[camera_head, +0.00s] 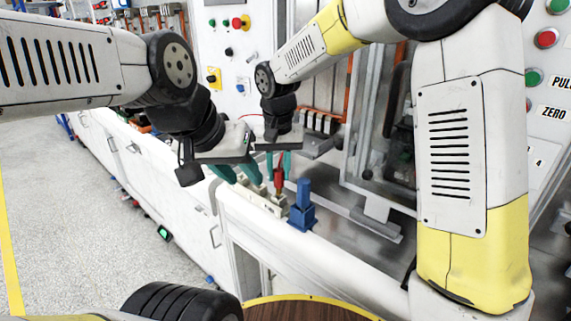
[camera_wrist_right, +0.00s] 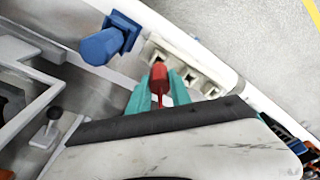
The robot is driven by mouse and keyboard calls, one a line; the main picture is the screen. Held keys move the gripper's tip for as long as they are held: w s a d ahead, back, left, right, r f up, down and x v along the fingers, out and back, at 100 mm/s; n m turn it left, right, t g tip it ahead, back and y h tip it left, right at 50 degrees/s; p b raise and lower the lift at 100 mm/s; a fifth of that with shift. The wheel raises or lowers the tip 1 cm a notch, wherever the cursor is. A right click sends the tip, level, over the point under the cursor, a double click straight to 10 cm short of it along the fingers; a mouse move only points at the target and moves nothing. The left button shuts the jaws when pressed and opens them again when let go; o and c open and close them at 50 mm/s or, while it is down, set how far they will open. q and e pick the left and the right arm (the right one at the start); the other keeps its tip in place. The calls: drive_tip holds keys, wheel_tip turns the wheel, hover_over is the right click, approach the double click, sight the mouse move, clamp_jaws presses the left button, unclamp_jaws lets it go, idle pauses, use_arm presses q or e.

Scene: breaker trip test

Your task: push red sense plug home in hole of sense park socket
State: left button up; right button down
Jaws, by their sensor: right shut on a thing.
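The red sense plug (camera_head: 279,176) stands between the teal fingers of my right gripper (camera_head: 279,160), which is shut on it. The plug also shows in the right wrist view (camera_wrist_right: 159,82), between the fingertips (camera_wrist_right: 159,98). The pale sense park socket (camera_head: 262,197) is a row of square holes along the bench edge, also in the right wrist view (camera_wrist_right: 187,68). The plug is at the row's end nearest the blue post; how deep it sits cannot be told. My left gripper (camera_head: 237,172) is beside the socket, its teal fingers apart, with nothing visible between them.
A blue post on a square base (camera_head: 302,207) stands right next to the socket's end, also in the right wrist view (camera_wrist_right: 104,46). A metal frame and fixture (camera_head: 375,210) lie behind. The white bench edge (camera_head: 290,245) runs in front; open floor (camera_head: 80,220) is left.

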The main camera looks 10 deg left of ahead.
sight(279, 181)
drive_tip(key=shift+f, duration=1.7)
drive_tip(key=c, duration=1.1)
unclamp_jaws()
drive_tip(key=r, duration=0.5)
drive_tip(key=s+r, duration=0.1)
drive_tip(key=r, duration=0.1)
drive_tip(key=shift+r, duration=0.35)
